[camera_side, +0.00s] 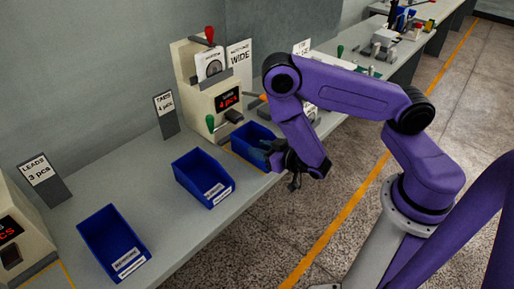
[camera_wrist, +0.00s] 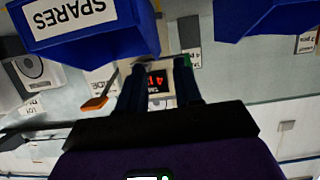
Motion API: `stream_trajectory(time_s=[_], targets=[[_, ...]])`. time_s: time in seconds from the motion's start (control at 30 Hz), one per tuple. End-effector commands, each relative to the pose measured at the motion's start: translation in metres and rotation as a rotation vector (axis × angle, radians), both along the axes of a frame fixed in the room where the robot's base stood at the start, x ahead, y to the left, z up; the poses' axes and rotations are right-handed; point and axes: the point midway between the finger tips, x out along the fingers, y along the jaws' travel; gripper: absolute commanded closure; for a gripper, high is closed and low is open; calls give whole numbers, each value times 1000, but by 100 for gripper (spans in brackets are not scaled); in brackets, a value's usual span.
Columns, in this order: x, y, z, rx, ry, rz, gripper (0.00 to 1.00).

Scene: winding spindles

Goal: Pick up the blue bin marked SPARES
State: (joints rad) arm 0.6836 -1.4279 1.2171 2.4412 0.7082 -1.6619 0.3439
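A blue bin marked SPARES (camera_wrist: 85,30) fills the upper left of the wrist view, with its white label facing the camera. In the side view, a blue bin (camera_side: 240,147) stands on the bench beside the machine, partly hidden by my gripper (camera_side: 268,150). It appears to be the SPARES bin, but its label is hidden there. My gripper is close to its front right side. In the wrist view, my gripper's fingers (camera_wrist: 160,77) are spread with an empty gap. The bin sits left of and above them, and whether they touch is unclear.
Two more blue bins stand on the bench, one in the middle (camera_side: 190,172) and one at front left (camera_side: 105,235). A machine (camera_side: 190,65) with a red display and sign cards (camera_side: 165,102) stand behind. Bare bench (camera_side: 150,185) lies between the bins.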

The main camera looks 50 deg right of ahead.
Motion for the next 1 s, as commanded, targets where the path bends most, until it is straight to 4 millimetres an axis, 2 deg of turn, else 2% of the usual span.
stream_trajectory(time_s=[0.1, 0.37, 0.7, 1.0], targets=[[15, 0, -5, 2, -1, -3, 66], [30, -1, -10, -1, -1, -2, 66], [68, -5, -23, 0, -1, -1, 66], [73, -4, -24, -1, 1, 0, 66]])
